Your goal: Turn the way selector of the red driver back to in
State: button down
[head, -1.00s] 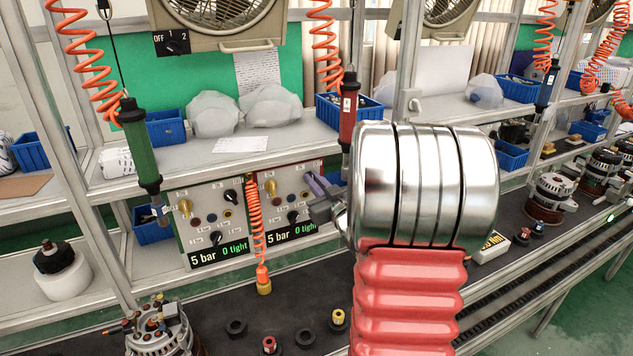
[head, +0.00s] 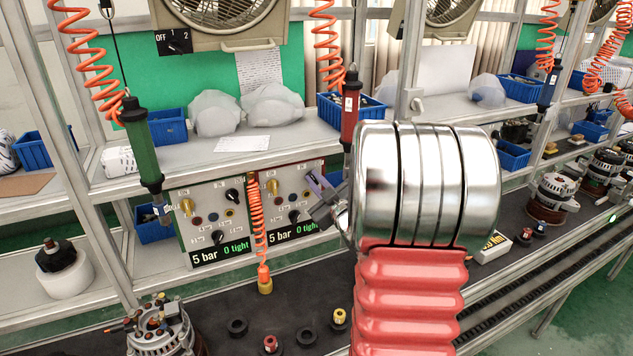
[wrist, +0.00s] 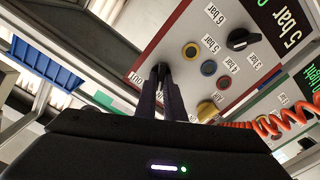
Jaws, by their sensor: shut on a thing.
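The red driver (head: 349,112) hangs upright over the bench in the head view. Its red-edged control panel (head: 283,214) stands below, with a "5 bar 0 tight" display. My gripper (head: 316,183) is at the panel's upper right corner. In the wrist view the dark fingers (wrist: 163,76) are close together at the panel face (wrist: 180,35), shut on the way selector. The fingers hide the selector, so I cannot read its setting. Part of a white label shows beside the fingertips. The black pressure knob (wrist: 240,39) and yellow knob (wrist: 207,110) are apart from the fingers.
A similar panel (head: 211,222) with a green driver (head: 141,146) stands to the left. An orange coiled hose (head: 256,222) hangs between the panels. Blue bins (head: 166,126) line the shelf. A partly built alternator (head: 160,330) and small parts lie on the dark bench in front.

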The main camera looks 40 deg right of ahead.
jog(key=c, duration=1.9)
grip_release()
jog(key=shift+f, duration=0.1)
jog(key=shift+o, duration=0.2)
jog(key=shift+s, duration=0.15)
jog(key=v, duration=1.3)
jog(key=shift+s+a, duration=0.2)
jog(key=shift+s, duration=0.1)
jog(key=shift+w, duration=0.15)
